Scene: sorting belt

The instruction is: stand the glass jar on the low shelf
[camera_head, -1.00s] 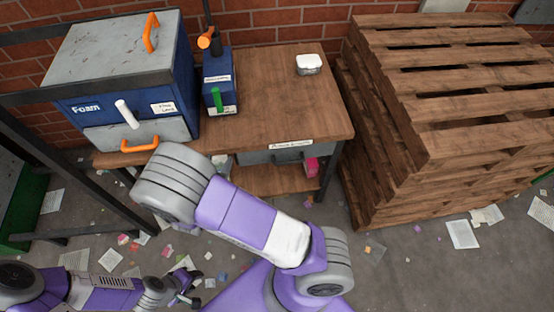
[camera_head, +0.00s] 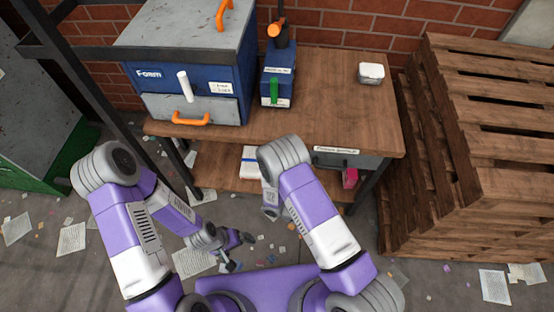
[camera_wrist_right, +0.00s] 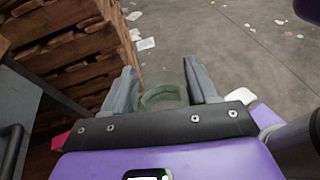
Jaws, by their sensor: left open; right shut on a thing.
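The glass jar (camera_wrist_right: 165,97) is clear and greenish and sits between the two fingers of my right gripper (camera_wrist_right: 163,88) in the right wrist view. The fingers are shut on it, with floor behind. In the head view I cannot make out the jar or the right fingers. The low shelf (camera_head: 214,178) is the wooden board beneath the workbench top; my right arm hides part of it. My left gripper (camera_head: 240,252) is open and empty over the floor in front of the shelf.
A white and blue box (camera_head: 250,160) and a pink thing (camera_head: 350,177) are at shelf level. A grey drawer (camera_head: 345,158) hangs under the bench top (camera_head: 330,100). Stacked pallets (camera_head: 470,150) stand at right. The shelf's left part looks bare.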

